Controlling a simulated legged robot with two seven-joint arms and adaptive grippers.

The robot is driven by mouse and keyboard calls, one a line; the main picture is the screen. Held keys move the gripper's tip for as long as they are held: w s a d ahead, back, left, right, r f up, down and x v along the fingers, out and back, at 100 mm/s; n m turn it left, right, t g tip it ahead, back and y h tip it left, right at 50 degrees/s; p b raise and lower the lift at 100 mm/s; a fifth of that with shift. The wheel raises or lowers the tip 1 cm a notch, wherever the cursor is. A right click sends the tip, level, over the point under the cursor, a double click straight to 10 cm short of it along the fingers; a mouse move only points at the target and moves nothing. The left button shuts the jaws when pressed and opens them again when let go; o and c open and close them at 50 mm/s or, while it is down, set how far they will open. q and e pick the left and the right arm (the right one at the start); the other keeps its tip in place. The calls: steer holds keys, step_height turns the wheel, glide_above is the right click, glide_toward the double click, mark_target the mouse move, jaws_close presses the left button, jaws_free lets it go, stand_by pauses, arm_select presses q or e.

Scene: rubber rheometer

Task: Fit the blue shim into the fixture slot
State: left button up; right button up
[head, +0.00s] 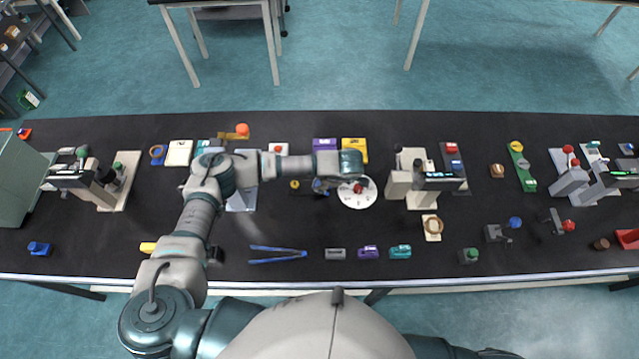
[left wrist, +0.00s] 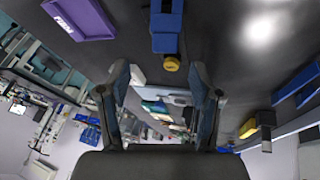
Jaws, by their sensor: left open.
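My left gripper (head: 325,185) is over the middle of the dark bench, partly hidden by its own wrist. In the left wrist view its two fingers (left wrist: 158,78) are spread with nothing between them. A dark fixture-like piece with a yellow knob (head: 294,184) is just left of the gripper. A blue piece with a yellow knob (left wrist: 166,30) lies beyond the fingertips in the left wrist view. A small blue block (head: 39,249) lies at the bench's far left. I cannot tell which blue piece is the shim, and no slot is clear. My right gripper is not in view.
A white disc with a red knob (head: 357,193) is right of the gripper. A purple tray (left wrist: 80,18) shows in the left wrist view. Blue tongs (head: 278,254) and small grey, purple and teal blocks (head: 368,252) lie near the front edge. Beige instruments (head: 410,180) stand to the right.

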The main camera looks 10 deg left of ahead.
mark_target(316, 183)
arm_select(q)
steer(key=shift+w+a+f, duration=0.15)
steer(key=shift+a+f, duration=0.2)
steer(key=shift+f, duration=0.25)
steer(key=x, duration=0.1)
steer(key=p+x, duration=0.1)
steer(key=x, duration=0.1)
steer(key=p+x, duration=0.1)
steer(key=shift+s+a+f, duration=0.15)
steer(key=shift+s+f, duration=0.05)
steer(key=shift+f, duration=0.1)
steer(key=shift+w+f, duration=0.1)
steer(key=shift+f, duration=0.15)
jaws_close()
